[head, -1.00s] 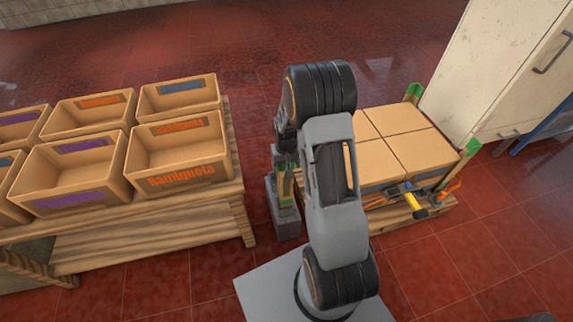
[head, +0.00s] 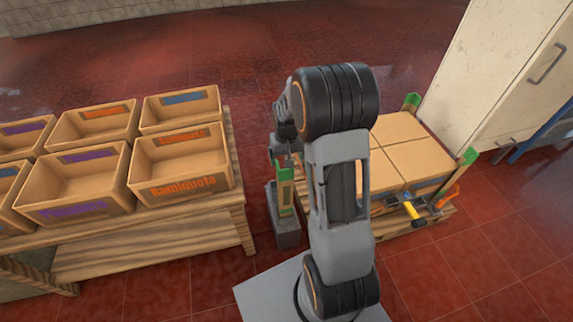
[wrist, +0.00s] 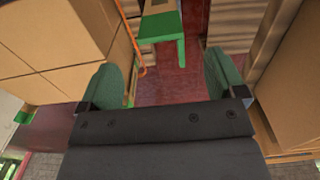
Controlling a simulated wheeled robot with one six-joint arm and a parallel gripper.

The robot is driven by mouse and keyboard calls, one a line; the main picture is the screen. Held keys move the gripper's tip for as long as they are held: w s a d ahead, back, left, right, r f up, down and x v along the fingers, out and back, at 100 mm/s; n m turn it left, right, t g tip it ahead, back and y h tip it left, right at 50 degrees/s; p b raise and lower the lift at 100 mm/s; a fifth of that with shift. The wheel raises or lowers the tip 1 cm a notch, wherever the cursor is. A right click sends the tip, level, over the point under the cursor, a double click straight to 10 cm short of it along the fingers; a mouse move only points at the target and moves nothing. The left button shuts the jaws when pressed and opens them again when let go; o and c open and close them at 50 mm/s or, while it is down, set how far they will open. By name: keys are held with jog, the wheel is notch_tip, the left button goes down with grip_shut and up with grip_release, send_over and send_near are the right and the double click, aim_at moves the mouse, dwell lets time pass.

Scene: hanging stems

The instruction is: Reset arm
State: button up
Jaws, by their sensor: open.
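My arm rises from its base in the middle of the head view, with its elbow up. My gripper hangs on the far left side of the arm there, small and partly hidden behind it. In the wrist view my gripper (wrist: 168,78) shows its two green-padded fingers wide apart. Nothing is between the fingertips except the view of the red floor beyond.
Open crates (head: 180,165) stand on a wooden rack at left. Cardboard boxes (head: 415,160) sit on a pallet at right, with tools at its front. A grey stand with a green-edged piece (head: 286,190) is beside my arm. A pale cabinet (head: 500,70) stands far right.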

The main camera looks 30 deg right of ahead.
jog(key=s+a+r+t+p, duration=0.1)
jog(key=s+a+r+p, duration=0.2)
jog(key=r, duration=0.7)
jog(key=s+a+r+n+t+p, duration=0.1)
jog(key=s+a+r+p, duration=0.2)
jog(key=s+r+p, duration=0.5)
jog(key=s+a+r+n+t+p, duration=0.1)
jog(key=s+a+r+p, duration=0.3)
jog(key=r, duration=1)
jog(key=shift+s+r+t+p, duration=0.2)
jog(key=shift+s+t+p, duration=0.1)
jog(key=shift+s+p, duration=0.5)
